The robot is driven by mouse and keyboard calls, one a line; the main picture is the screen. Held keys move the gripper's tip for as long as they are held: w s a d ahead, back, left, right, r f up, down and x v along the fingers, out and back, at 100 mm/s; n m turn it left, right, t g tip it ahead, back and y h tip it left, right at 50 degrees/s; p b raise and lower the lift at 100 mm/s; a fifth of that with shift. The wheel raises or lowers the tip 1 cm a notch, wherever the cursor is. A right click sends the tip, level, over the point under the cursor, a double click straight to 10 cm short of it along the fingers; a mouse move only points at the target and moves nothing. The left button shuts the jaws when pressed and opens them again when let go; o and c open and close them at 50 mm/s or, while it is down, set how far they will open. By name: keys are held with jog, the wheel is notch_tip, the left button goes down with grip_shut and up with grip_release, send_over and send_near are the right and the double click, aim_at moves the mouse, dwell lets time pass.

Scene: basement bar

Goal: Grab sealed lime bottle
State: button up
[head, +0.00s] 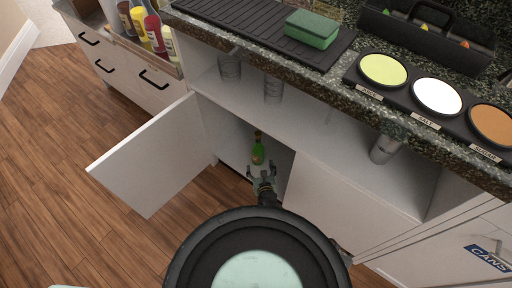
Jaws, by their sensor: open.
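A small green bottle (258,154) with a dark neck stands upright inside the open lower cabinet, near its right side. Its label is too small to read. My gripper (261,170) is open, its two fingers pointing into the cabinet just in front of the bottle's lower part. The fingers overlap the bottle's base in the picture, and I cannot tell whether they touch it.
The white cabinet door (148,160) stands open to the left. A shelf (215,88) with several glasses runs above the cabinet opening. The counter above holds a green sponge (312,29), a black mat and round rimmer trays (436,97). The wooden floor (70,215) at left is clear.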

aim_at(259, 158)
jog(key=b+x, duration=0.3)
jog(key=x, duration=0.1)
jog(key=shift+f+b, duration=0.35)
jog(key=shift+b, duration=0.05)
jog(key=shift+w+b, duration=0.3)
jog(key=shift+w, duration=0.3)
jog(key=b+x, duration=0.3)
jog(key=x, duration=0.1)
jog(key=shift+w+f+b, duration=0.1)
jog(key=shift+w+b, duration=0.2)
jog(key=shift+b, duration=0.1)
jog(key=shift+w, duration=0.35)
jog(key=shift+c, duration=0.5)
grip_shut()
